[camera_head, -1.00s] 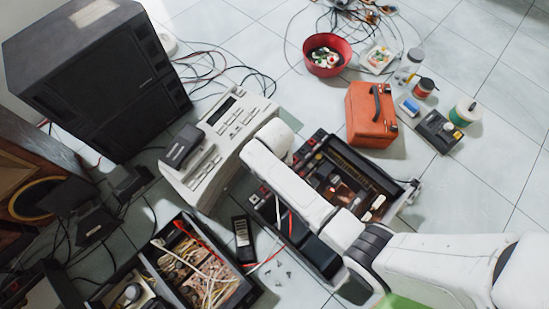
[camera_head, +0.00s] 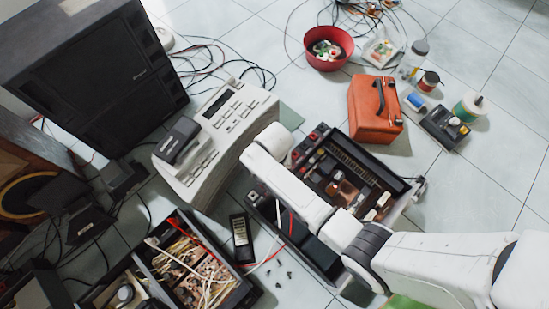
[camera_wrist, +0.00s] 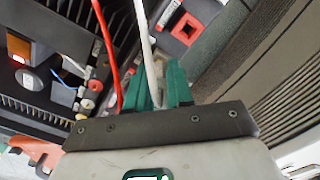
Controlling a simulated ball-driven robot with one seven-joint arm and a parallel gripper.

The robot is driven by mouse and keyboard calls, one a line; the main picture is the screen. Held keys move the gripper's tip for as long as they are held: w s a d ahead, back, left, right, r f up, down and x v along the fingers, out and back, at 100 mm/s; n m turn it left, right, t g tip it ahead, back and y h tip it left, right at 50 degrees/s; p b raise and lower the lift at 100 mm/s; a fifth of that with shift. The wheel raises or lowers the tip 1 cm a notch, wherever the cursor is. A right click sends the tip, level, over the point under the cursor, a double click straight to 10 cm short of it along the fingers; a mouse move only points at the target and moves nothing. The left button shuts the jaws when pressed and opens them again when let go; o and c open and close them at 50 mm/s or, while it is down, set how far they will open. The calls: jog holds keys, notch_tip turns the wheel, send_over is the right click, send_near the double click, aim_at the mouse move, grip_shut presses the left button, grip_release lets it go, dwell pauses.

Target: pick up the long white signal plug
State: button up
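In the wrist view, a white lead (camera_wrist: 145,40) runs down to the green fingertips of my gripper (camera_wrist: 158,88). A pale, narrow piece (camera_wrist: 160,70), which may be the long white signal plug, shows in the small gap between the fingers. Its lower end is hidden, and I cannot tell whether the fingers grip it. A red lead (camera_wrist: 108,50) passes just left of the fingers. In the head view, my arm covers the gripper. The open black device (camera_head: 385,160) lies partly under the arm.
A beige console (camera_head: 215,140) stands left of the arm, with a large black speaker (camera_head: 100,85) behind it. A black crate of cables (camera_head: 240,292) lies in front. An orange box (camera_head: 372,105) and red bowl (camera_head: 345,40) are behind. Floor at far right is clear.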

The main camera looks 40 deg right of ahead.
grip_shut()
jog(key=shift+r, duration=0.15)
